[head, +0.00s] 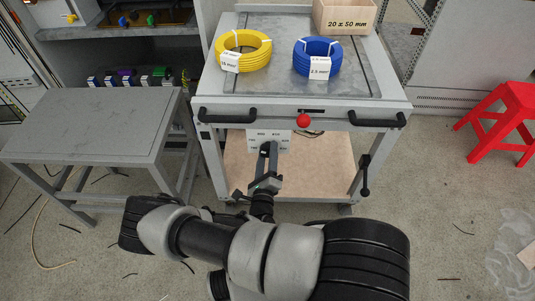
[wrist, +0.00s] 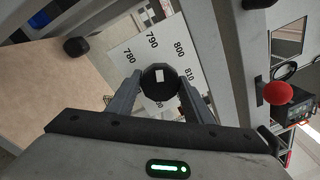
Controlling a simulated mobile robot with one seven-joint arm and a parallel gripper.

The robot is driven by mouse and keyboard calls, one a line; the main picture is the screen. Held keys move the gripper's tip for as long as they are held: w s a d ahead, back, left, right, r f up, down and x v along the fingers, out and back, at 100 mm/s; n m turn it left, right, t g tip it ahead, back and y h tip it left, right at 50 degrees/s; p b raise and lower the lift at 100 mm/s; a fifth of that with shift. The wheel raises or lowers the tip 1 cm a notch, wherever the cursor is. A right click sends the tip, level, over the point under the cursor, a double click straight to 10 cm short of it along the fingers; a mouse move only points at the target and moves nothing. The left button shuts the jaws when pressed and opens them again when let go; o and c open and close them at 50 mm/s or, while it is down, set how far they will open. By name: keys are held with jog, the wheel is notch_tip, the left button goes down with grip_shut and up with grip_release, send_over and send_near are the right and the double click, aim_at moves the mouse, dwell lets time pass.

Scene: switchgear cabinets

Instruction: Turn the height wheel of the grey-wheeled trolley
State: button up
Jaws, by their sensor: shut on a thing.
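The trolley (head: 390,108) stands in front of me, with a grey top and two black handles. A white scale plate (head: 283,137) with printed numbers hangs below its front edge; in the wrist view the plate (wrist: 138,62) reads 780, 790, 800 and 810. The height wheel (wrist: 159,78) is a dark round knob with a white mark, in front of the plate. My gripper (wrist: 160,84) is shut on the wheel, one finger on each side. In the head view my gripper (head: 268,150) largely hides the wheel. The colour of the trolley's castors is unclear.
A red knob (head: 303,121) sticks out right of the plate; a black crank handle (head: 365,176) hangs at the right leg. Yellow (head: 243,50) and blue (head: 318,57) cable coils and a wooden box (head: 345,14) stand on top. A grey table (head: 90,130) is left, a red stool (head: 505,115) right.

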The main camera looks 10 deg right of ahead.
dwell(0.3)
jog(key=o, duration=1)
jog(key=shift+o, duration=0.2)
jog(key=shift+s, duration=0.1)
jog(key=p+v, duration=0.2)
jog(key=v, duration=1.5)
jog(key=shift+s+f, duration=0.15)
jog(key=shift+s, duration=0.05)
